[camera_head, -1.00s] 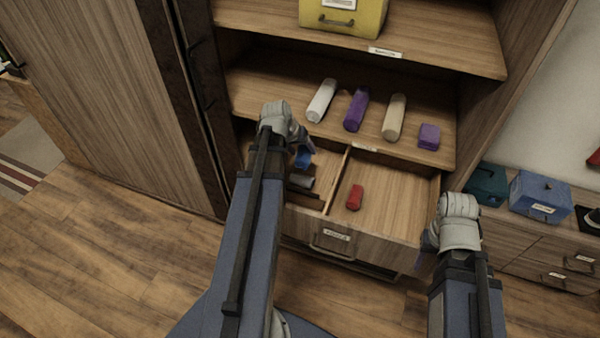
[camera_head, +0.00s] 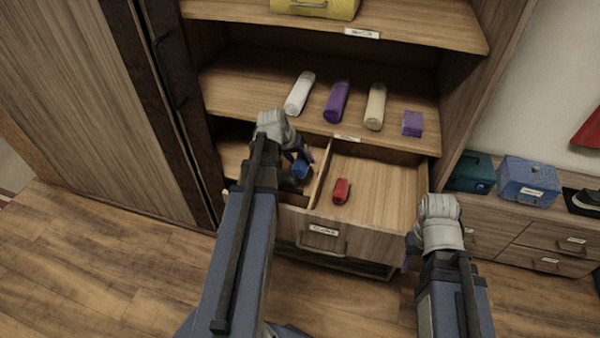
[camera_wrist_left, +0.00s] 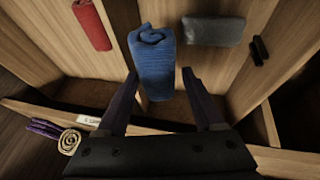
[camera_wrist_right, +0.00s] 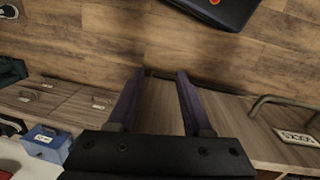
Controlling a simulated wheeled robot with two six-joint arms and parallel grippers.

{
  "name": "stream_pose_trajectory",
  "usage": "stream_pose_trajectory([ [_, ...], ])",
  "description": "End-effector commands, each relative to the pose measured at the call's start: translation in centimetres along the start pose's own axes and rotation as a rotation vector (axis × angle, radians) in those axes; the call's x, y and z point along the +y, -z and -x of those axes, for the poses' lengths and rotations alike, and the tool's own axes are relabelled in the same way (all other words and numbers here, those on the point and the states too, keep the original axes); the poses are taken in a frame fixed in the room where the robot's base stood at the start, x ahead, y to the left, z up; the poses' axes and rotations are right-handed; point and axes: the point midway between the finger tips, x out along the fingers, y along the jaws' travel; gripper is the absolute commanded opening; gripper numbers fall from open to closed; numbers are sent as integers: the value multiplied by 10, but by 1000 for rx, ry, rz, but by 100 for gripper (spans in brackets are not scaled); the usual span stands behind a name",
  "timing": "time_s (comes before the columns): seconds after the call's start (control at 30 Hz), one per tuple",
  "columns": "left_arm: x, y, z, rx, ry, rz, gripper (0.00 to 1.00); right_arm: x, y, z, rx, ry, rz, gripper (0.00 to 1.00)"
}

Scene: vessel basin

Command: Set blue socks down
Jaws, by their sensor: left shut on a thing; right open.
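The blue socks (camera_head: 301,167) are a rolled bundle in the left compartment area of the open drawer (camera_head: 345,235), close to the divider. My left gripper (camera_head: 300,156) is shut on them from above. In the left wrist view the blue roll (camera_wrist_left: 152,60) sits between the two fingers (camera_wrist_left: 160,78), with the divider on its left. I cannot tell whether it touches the drawer floor. A grey roll (camera_wrist_left: 215,31) lies in the same compartment. My right gripper (camera_head: 408,252) is open and empty, right of the drawer; its spread fingers (camera_wrist_right: 160,74) show in the right wrist view.
A red roll (camera_head: 341,191) lies in the drawer's right compartment, which is otherwise bare. The shelf above holds white (camera_head: 299,94), purple (camera_head: 337,102) and beige (camera_head: 374,107) rolls and a purple block (camera_head: 412,123). Teal (camera_head: 470,172) and blue (camera_head: 529,181) boxes stand at right.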

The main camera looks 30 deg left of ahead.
Motion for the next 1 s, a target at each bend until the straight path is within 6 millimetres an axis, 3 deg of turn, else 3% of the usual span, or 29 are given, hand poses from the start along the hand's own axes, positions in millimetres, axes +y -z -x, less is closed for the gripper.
stream_pose_trajectory([
  [0.17,-1,-1,-3,0,0,0,8,0,0,-3,0,0,0,50],
  [0.5,-9,-14,-35,0,0,0,8,-4,2,-39,0,0,1,50],
  [1.0,-10,-16,-39,0,0,0,8,-4,2,-43,0,0,0,50],
])
